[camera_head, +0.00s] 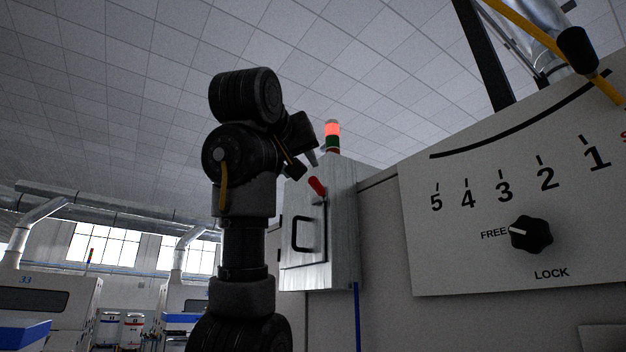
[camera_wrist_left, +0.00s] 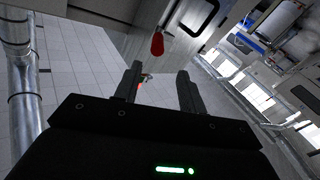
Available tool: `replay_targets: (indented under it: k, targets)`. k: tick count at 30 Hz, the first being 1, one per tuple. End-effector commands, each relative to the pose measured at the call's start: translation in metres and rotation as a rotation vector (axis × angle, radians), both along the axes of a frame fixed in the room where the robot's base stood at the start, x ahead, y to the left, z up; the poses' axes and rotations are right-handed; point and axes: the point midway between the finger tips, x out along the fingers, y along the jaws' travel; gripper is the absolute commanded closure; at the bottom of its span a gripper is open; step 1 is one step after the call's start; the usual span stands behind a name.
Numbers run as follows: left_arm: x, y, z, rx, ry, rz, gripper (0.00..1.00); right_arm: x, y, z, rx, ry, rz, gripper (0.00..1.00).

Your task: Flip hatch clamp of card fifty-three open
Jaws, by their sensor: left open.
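A red-handled lever (camera_head: 317,186), which looks like the hatch clamp, sits at the upper front of a grey metal box (camera_head: 342,230). Its red grip tilts up and to the left. My left gripper (camera_head: 305,165) is just above the red grip in the head view, open and empty. In the left wrist view the two fingers (camera_wrist_left: 160,78) are spread, and the red grip (camera_wrist_left: 157,44) shows beyond them, apart from both. No number fifty-three is readable. My right gripper is not in view.
A signal lamp (camera_head: 332,130), lit red, stands behind the box. To the right is a panel (camera_head: 460,265) with a 1–5 scale and a black knob (camera_head: 531,234) pointing to FREE. A machine marked 33 (camera_head: 45,300) stands far left. A blue pipe (camera_head: 356,315) runs below the box.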

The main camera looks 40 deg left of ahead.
Motion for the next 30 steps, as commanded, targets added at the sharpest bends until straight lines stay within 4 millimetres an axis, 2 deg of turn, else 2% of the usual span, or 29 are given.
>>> replay_targets:
  k: [1,3,6,8,12,15,17,26,30]
  targets:
    - [0.013,0.004,0.003,-0.001,0.008,0.001,0.59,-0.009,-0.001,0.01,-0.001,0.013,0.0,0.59]
    - [0.028,0.01,0.003,-0.002,0.011,0.002,0.59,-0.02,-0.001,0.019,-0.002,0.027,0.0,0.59]
    - [0.045,0.018,0.003,0.0,0.011,0.003,0.59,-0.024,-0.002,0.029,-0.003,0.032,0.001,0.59]
    - [0.054,0.023,0.003,-0.001,0.009,0.005,0.59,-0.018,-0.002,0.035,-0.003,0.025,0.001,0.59]
    - [0.07,0.031,0.003,0.0,0.008,0.006,0.59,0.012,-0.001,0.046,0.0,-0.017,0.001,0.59]
    - [0.078,0.034,0.002,0.0,0.007,0.006,0.59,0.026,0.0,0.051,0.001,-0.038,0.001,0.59]
    - [0.081,0.035,0.001,0.001,0.005,0.005,0.59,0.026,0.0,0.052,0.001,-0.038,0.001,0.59]
    - [0.083,0.036,-0.001,0.001,0.006,0.005,0.59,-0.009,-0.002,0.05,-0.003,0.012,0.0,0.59]
    - [0.083,0.036,-0.001,0.001,0.006,0.006,0.75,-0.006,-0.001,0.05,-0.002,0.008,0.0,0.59]
